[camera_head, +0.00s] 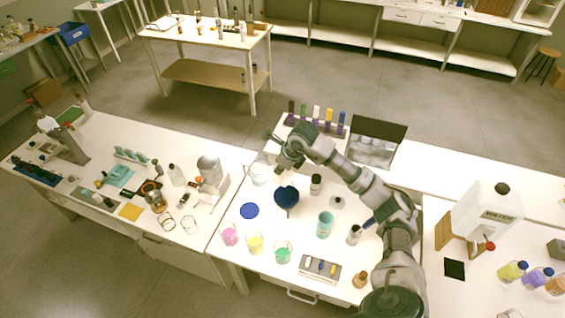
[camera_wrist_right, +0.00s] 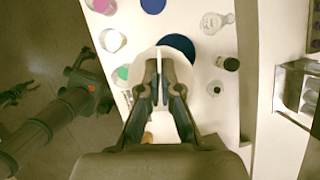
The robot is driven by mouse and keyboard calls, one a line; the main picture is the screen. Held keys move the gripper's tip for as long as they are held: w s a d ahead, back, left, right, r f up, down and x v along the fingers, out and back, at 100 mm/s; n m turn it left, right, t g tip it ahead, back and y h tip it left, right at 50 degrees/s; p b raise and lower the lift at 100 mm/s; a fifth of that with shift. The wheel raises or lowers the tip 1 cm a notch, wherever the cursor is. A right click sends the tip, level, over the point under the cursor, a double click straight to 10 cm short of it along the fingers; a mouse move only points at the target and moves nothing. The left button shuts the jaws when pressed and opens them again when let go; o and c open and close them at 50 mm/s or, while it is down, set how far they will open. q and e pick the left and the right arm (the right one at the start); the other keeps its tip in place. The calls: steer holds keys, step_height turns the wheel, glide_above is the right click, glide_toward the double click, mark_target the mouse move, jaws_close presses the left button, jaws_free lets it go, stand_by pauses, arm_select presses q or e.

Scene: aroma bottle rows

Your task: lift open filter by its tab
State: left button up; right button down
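My right gripper (camera_head: 284,166) is over the white bench, just behind the dark blue funnel (camera_head: 286,197). In the right wrist view its fingers (camera_wrist_right: 160,82) are nearly together, with a thin upright white tab (camera_wrist_right: 159,72) between them. The tab appears to belong to a pale round filter (camera_wrist_right: 186,69) below the fingertips. My left gripper is not seen in the head view.
A clear beaker (camera_head: 258,174) stands left of the right gripper. A blue disc (camera_head: 249,211) lies in front of it. Pink (camera_head: 229,236), yellow (camera_head: 254,243) and green (camera_head: 283,252) beakers stand nearer the front edge. A small dark-capped bottle (camera_head: 316,184) stands to the right.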

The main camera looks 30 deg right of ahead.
steer(key=s+a, duration=0.6)
steer(key=a, duration=0.2)
steer(key=shift+s, duration=0.35)
steer(key=shift+a+b, duration=0.15)
steer(key=shift+b, duration=0.15)
